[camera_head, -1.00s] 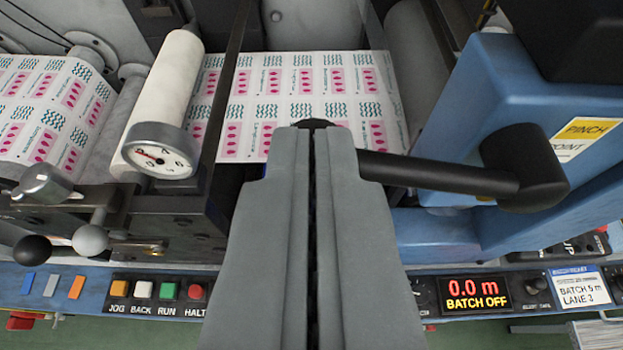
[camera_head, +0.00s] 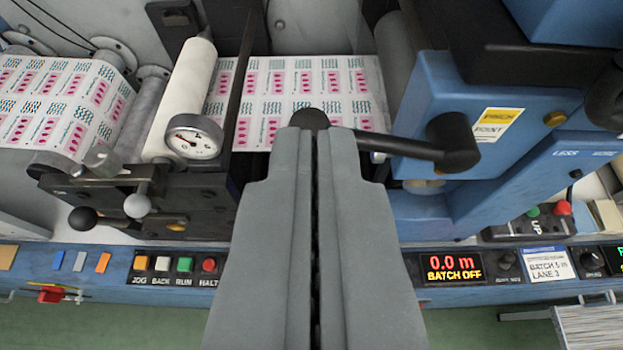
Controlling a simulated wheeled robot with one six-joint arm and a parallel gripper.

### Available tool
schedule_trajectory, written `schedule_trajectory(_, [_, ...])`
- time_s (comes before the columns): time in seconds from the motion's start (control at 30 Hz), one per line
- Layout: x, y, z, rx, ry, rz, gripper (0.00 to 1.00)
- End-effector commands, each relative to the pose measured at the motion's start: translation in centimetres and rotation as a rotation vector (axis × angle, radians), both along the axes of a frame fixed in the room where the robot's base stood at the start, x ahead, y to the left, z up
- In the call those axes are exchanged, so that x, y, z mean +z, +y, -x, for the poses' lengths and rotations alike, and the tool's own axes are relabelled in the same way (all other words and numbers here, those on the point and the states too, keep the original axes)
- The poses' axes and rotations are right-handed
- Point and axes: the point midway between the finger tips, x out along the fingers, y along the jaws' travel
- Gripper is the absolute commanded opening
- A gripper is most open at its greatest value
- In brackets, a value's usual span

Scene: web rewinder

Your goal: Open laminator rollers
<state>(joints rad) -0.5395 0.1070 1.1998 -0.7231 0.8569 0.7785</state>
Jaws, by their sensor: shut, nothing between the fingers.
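A black lever arm with a round knob (camera_head: 310,119) reaches left from a black pivot (camera_head: 453,142) on the blue laminator housing (camera_head: 530,110). A yellow and white pinch point label (camera_head: 497,125) is on that housing. My gripper (camera_head: 312,132) is shut and empty, and its fingertips lie right at the knob in the picture, covering its lower side. I cannot tell whether they touch it. A grey roller (camera_head: 397,45) stands beside the housing, partly hidden. The printed web (camera_head: 300,85) runs behind the fingertips.
A white roller (camera_head: 183,105) with a dial gauge (camera_head: 194,137) and small ball-ended levers (camera_head: 137,205) stand on the left. A blue front rail carries a button row (camera_head: 175,265) and a red display (camera_head: 452,268) reading 0.0 m, BATCH OFF. Green floor (camera_head: 120,325) lies below.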

Motion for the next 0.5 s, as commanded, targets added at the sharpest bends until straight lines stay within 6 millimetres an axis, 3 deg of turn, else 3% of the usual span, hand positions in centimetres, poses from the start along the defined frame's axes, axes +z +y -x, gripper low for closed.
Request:
schedule_trajectory(0.2, [1.3, 0.1, 3.5, 0.002, 0.001, -0.001, 0.00])
schedule_trajectory(0.5, [2.1, 0.1, 5.4, 0.001, 0.001, 0.000, 0.00])
